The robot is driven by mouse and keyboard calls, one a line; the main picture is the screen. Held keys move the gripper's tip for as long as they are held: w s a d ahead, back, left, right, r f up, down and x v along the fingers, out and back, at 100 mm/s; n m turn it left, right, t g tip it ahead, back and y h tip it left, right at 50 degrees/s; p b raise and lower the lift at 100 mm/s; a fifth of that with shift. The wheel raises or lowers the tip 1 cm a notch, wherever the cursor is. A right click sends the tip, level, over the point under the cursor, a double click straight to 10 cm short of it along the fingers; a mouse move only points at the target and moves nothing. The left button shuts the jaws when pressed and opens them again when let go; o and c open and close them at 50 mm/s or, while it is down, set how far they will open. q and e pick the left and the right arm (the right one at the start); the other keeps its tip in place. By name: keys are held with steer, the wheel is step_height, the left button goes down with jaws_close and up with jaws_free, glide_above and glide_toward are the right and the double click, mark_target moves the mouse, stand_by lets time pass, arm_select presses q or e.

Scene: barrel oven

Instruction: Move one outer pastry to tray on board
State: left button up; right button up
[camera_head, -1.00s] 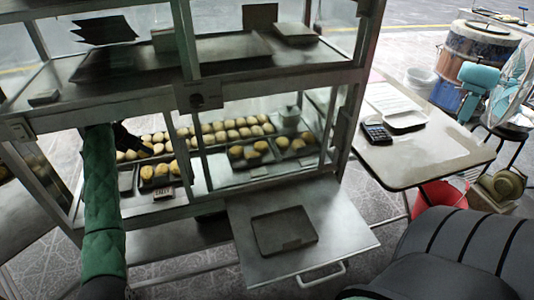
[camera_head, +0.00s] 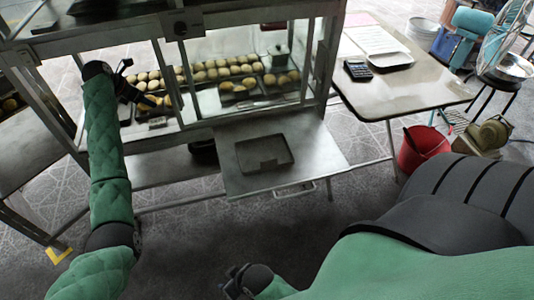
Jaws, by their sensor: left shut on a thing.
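Several round golden pastries (camera_head: 215,73) sit in rows inside the glass-fronted cabinet, with a few more in small dark trays (camera_head: 262,91) nearer the front. My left gripper (camera_head: 145,99) reaches into the cabinet's left part. It is shut on what looks like a pastry, small and mostly hidden at its fingertips. The empty dark tray (camera_head: 264,153) lies flat on the metal board (camera_head: 233,183) that sticks out from the cabinet's front. My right gripper (camera_head: 236,284) is low at the bottom of the view, away from the cabinet; its fingers are too unclear to judge.
Cabinet posts and frame (camera_head: 168,75) stand close to my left arm. The floor before the board is clear.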

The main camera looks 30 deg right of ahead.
arm_select(q)
steer(key=s+a+m+g+y, duration=0.2)
steer(key=s+a+m, duration=0.4)
steer(key=a, duration=0.4)
steer(key=s+a+m+g+y, duration=0.2)
steer(key=s+a+m+g, duration=0.2)
steer(key=s+a+m, duration=0.3)
steer(key=s+a+m+g+y, duration=0.2)
steer(key=s+a+m, duration=0.5)
steer(key=a, duration=0.5)
steer(key=shift+s+a+r+m+g, duration=0.15)
steer(key=shift+a+r+m+g, duration=0.25)
steer(key=shift+m, duration=0.4)
